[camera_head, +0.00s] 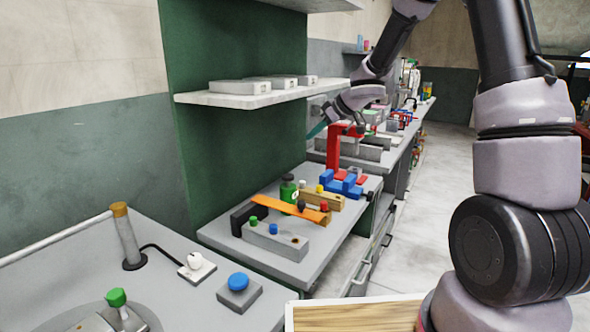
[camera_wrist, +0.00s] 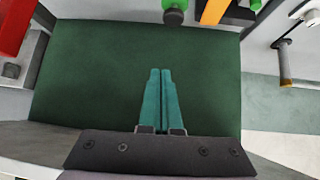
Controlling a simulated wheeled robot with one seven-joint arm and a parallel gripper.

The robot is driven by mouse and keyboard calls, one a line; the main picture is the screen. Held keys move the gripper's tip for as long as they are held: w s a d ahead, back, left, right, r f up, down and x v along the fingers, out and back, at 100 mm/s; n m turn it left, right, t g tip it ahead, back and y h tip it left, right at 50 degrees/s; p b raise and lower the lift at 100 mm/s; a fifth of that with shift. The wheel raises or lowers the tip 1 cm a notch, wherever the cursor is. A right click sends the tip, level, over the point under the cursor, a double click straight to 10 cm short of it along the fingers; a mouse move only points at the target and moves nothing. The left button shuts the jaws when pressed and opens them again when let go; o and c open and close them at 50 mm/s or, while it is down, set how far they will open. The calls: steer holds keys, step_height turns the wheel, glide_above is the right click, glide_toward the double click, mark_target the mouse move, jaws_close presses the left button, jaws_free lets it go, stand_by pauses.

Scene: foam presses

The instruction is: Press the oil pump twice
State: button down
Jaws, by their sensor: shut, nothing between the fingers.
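A green bottle-like can (camera_head: 289,190) with a dark top stands on the grey worktop beside the orange bar; it is the likely oil pump, though it is too small to be sure. A green body with a dark round knob, probably the same can, shows at the top edge of the wrist view (camera_wrist: 175,8). My gripper (camera_head: 316,130) is above the worktop near the green back panel, to the upper right of the can and apart from it. In the wrist view its teal fingers (camera_wrist: 160,72) are together and empty, over the green panel.
A red press-like stand (camera_head: 334,148) stands close to my gripper. An orange bar (camera_head: 275,207), blue blocks (camera_head: 343,186) and a grey block with coloured knobs (camera_head: 275,242) crowd the worktop. A shelf (camera_head: 240,100) with white boxes overhangs. A blue button (camera_head: 238,282) is on the nearer counter.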

steer(key=shift+s+a+f+n+g, duration=0.2)
steer(key=shift+a+f+g, duration=0.05)
steer(key=shift+f, duration=0.3)
steer(key=shift+s+a+f+n+g, duration=0.15)
steer(key=shift+a+f+n+g, duration=0.1)
steer(key=shift+f, duration=0.3)
glide_above(291, 176)
steer(key=f, duration=0.6)
steer(key=shift+s+d+f, duration=0.3)
steer(key=shift+s, duration=0.1)
steer(key=f, duration=0.3)
steer(key=shift+w+a+f, duration=0.15)
steer(key=shift+a+f, duration=0.05)
steer(key=shift+f, duration=0.5)
steer(key=shift+f, duration=1.15)
steer(key=shift+d, duration=0.1)
